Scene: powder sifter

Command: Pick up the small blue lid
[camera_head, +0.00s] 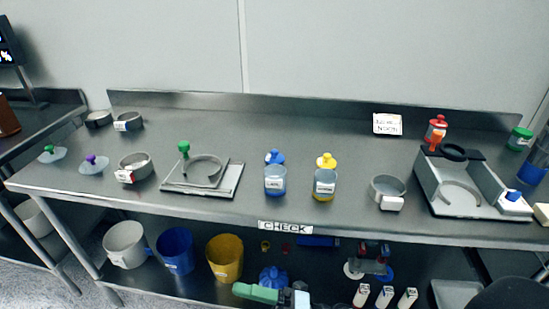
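A small blue lid (275,157) with a knob sits on top of a clear container with blue contents (275,181), near the middle of the steel table. It stands left of a similar container with yellow contents (324,186) and a yellow lid (326,160).
The steel table (330,130) also holds a sieve frame (205,175), metal rings (386,189) and a scale-like device (465,190) at right. Blue (175,250) and yellow (225,258) buckets stand below.

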